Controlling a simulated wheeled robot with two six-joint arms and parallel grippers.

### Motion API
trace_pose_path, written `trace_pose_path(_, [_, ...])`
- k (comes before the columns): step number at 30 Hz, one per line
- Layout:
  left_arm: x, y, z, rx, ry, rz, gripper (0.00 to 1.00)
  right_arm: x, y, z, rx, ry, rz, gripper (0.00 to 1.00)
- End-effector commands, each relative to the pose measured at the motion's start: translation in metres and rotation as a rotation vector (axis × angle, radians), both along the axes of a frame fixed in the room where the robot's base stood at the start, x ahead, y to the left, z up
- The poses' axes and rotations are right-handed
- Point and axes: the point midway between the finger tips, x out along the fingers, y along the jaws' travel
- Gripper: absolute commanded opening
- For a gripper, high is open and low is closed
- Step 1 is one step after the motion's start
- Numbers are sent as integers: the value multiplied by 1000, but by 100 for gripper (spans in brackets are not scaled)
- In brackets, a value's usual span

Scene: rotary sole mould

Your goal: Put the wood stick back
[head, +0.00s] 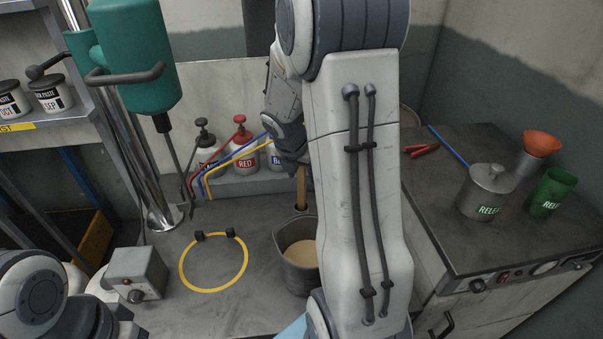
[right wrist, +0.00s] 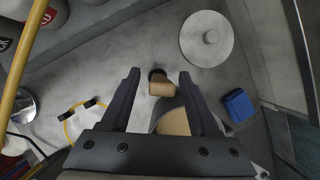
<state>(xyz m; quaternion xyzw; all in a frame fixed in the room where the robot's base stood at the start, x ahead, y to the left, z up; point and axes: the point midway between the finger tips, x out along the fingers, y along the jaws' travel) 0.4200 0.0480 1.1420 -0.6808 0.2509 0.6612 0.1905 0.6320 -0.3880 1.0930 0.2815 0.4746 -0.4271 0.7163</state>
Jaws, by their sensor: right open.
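The wood stick (head: 301,184) stands upright in a dark round holder (head: 300,208) on the grey worktop, just behind a grey bucket of tan liquid (head: 283,236). In the right wrist view the stick's tan end (right wrist: 162,89) shows between the two dark fingers. My right gripper (head: 293,170) is open, its fingertips at the stick's upper part. In the right wrist view the gripper (right wrist: 159,76) shows a gap on both sides of the stick; I cannot tell if either finger touches it. My left gripper is out of view; only arm links show at the lower left.
A yellow ring (head: 184,274) marks the worktop left of the bucket. A grey control box (head: 136,272) and a green mixer (head: 135,60) stand further left. Labelled bottles (head: 243,148) stand behind. A lidded pot (head: 486,192) sits on the right cabinet.

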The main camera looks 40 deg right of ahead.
Motion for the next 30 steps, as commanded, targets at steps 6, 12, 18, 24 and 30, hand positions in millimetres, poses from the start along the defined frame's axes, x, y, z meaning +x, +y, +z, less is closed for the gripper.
trace_pose_path(6, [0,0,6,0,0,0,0,-4,10,28,-2,-5,2,61])
trace_pose_path(12, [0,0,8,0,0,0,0,-11,23,64,-2,-6,3,61])
trace_pose_path(18, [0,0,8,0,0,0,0,-17,33,89,-1,-4,1,61])
trace_pose_path(24, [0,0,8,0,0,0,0,-19,36,96,0,0,1,61])
trace_pose_path(30, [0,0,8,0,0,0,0,-19,36,96,0,-1,0,61])
